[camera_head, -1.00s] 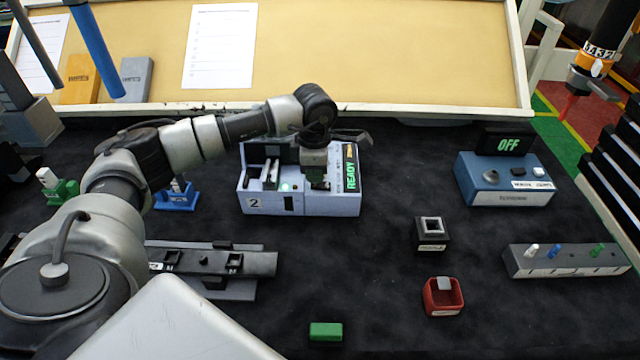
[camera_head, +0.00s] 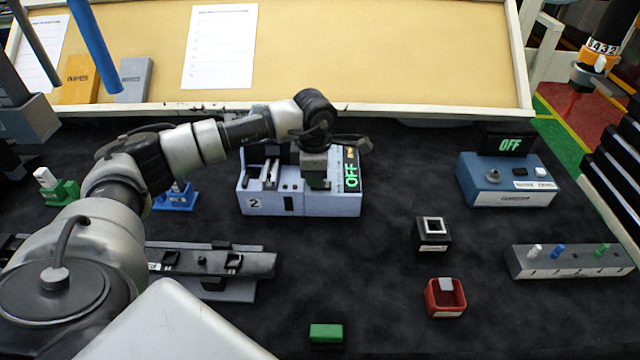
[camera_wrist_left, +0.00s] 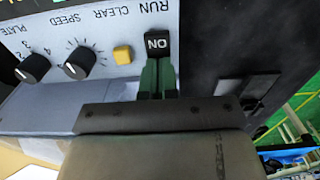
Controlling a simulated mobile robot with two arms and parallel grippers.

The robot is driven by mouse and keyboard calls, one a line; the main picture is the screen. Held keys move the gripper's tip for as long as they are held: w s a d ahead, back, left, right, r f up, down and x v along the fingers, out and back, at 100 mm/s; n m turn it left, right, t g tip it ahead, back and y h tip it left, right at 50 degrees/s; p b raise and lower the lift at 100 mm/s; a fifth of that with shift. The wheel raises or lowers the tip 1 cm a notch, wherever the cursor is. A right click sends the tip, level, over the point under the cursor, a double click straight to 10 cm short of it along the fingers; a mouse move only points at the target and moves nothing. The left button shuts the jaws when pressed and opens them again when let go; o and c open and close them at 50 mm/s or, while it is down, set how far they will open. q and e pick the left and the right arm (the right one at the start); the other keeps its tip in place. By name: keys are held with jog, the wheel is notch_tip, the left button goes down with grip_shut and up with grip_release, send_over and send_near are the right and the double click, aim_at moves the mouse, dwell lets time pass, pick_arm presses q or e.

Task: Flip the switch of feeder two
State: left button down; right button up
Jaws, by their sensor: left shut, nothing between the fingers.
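Feeder two is the pale blue-grey box (camera_head: 300,205) marked "2", in the middle of the head view. Its display (camera_head: 351,172) reads "OFF" in green. My left gripper (camera_head: 317,184) is over the right part of its top panel, pointing down. In the left wrist view its green-tipped fingers (camera_wrist_left: 157,80) are shut with nothing between them. They are at the black rocker switch (camera_wrist_left: 157,44) under the word "RUN", whose visible face reads "ON" upside down. The fingertips hide its near end; contact is not clear. My right gripper is not in view.
A yellow button (camera_wrist_left: 122,54) and black knobs (camera_wrist_left: 77,63) sit beside the switch. A blue box (camera_head: 505,180) with its own "OFF" display stands right. A black socket block (camera_head: 433,232), red cup (camera_head: 444,296) and green block (camera_head: 326,332) lie in front.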

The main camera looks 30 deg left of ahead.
pick_arm(q)
jog(key=shift+w+r+p, duration=0.1)
jog(key=shift+r+p, duration=0.6)
jog(key=shift+r, duration=0.15)
jog(key=shift+r+p, duration=1.4)
jog(key=shift+r, duration=1.15)
jog(key=shift+f, duration=0.1)
